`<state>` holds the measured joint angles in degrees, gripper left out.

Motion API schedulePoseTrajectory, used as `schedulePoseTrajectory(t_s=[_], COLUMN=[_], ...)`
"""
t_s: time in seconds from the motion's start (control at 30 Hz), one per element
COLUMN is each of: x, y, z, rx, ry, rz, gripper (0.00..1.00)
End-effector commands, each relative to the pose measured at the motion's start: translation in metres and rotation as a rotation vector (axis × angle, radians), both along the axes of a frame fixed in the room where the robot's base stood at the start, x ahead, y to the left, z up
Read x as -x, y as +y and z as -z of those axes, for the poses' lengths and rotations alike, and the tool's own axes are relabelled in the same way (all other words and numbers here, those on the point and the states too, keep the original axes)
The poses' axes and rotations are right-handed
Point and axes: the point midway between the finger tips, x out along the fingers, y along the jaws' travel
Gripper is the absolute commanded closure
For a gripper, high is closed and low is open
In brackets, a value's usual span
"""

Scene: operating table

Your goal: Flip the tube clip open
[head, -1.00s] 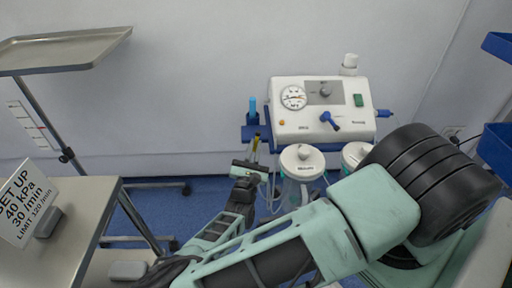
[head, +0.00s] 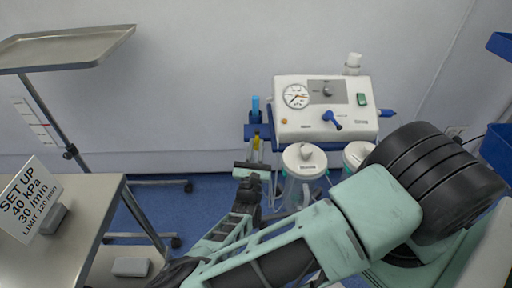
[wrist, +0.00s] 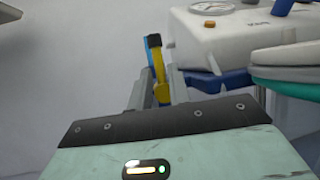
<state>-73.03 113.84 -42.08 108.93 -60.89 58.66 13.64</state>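In the head view the yellow piece (head: 256,142) shows under an upright blue holder (head: 255,108) at the left of the suction unit. My gripper (wrist: 156,92) points at it with its two grey fingers apart, one on each side of the yellow piece. I cannot tell whether either finger touches it. In the head view my gripper (head: 255,152) is small and partly hidden by its own body.
The white suction unit (head: 322,118) with a gauge stands at the back, on a blue rail. Lidded jars (head: 304,160) hang close to the right of my gripper. A steel tray stand (head: 65,50) and a table with a sign (head: 30,200) are at the left.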

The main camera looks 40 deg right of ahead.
Motion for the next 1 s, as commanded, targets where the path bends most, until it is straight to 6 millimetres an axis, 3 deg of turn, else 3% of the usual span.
schedulePoseTrajectory(t_s=[0.3, 0.47, 1.0], x=[0.001, 0.01, 0.086], y=[0.001, 0.011, 0.087], z=[0.0, 0.007, 0.062], rx=[0.001, 0.0, -0.002], ry=[-0.004, -0.004, -0.002], rz=[0.0, -0.003, -0.004], gripper=[0.8, 0.8, 0.8])
